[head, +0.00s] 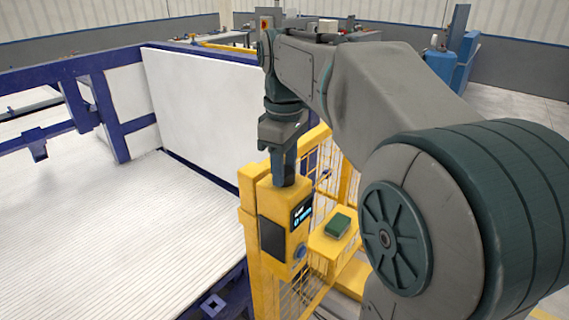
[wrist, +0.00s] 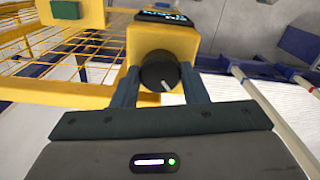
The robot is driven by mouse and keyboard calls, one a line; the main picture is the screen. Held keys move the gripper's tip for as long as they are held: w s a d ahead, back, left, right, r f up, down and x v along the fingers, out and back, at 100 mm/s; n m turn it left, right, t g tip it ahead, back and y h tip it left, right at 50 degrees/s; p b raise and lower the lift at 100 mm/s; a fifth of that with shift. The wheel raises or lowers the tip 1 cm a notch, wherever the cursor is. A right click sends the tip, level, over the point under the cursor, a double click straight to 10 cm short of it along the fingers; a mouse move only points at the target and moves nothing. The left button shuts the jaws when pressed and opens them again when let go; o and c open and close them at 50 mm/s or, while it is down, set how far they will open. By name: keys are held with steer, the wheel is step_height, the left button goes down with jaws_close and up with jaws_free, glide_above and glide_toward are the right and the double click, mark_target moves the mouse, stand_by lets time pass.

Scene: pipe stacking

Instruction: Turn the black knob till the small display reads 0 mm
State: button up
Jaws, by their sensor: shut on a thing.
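The black knob (wrist: 159,70) sits on the yellow post (head: 262,200) and shows in the wrist view. Its white mark points down and slightly right there. My gripper (wrist: 158,72) has one finger on each side of the knob and is shut on it. In the head view my gripper (head: 284,180) points straight down at the post's top and hides the knob. The small display (head: 301,213) on the post's face shows cyan characters too small to read.
A blue round button (head: 300,252) is on the post below the display. A green block (head: 338,224) lies on a yellow shelf to the right. Yellow mesh fencing stands behind. A large white ribbed bed (head: 110,230) with a blue frame is at left.

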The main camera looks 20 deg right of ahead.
stand_by(0.5)
steer(key=o, duration=1)
steer(key=shift+c, duration=0.2)
step_height(320, 180, up, 14)
steer(key=shift+p, duration=0.3)
steer(key=shift+f, duration=0.2)
